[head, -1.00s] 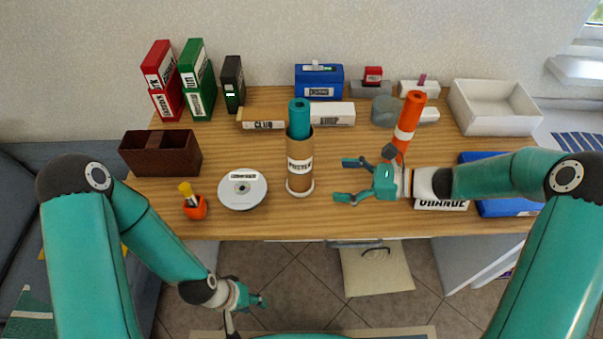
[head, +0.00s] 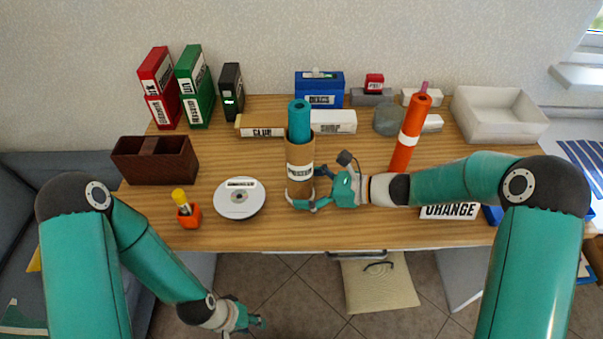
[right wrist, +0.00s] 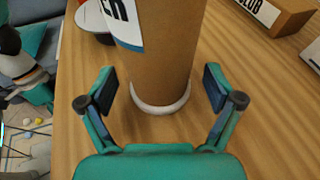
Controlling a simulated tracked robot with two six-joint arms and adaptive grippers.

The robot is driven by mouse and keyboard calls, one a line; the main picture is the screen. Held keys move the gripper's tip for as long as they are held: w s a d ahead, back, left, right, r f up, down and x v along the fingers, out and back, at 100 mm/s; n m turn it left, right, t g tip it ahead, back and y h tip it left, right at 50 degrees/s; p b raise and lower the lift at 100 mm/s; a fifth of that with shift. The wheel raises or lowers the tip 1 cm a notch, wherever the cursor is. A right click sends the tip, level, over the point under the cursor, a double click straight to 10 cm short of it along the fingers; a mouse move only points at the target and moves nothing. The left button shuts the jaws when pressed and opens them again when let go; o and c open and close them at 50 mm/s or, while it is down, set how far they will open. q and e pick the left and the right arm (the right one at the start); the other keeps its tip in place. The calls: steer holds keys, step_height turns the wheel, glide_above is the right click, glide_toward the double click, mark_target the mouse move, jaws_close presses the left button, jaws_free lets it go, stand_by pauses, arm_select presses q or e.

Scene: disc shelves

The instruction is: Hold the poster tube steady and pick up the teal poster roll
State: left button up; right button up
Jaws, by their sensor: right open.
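The brown poster tube (head: 300,166) stands upright on the table in a white base ring. It also fills the upper middle of the right wrist view (right wrist: 160,55). The teal poster roll (head: 299,119) sticks up out of its top. My right gripper (head: 308,190) is low at the tube, its open fingers on either side of it. In the right wrist view (right wrist: 160,92) gaps show between both finger pads and the tube. My left gripper (head: 254,321) hangs low in front of the table edge, away from the tube; its jaws are too small to judge.
An orange roll (head: 409,135) stands to the right. A white disc (head: 239,199) and an orange cup (head: 188,215) lie left of the tube. White boxes labelled CLUB (head: 262,126) and SURF (head: 333,122) are behind it. An ORANGE label (head: 449,211) is under my right arm.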

steer(key=shift+a, duration=0.15)
steer(key=c, duration=1)
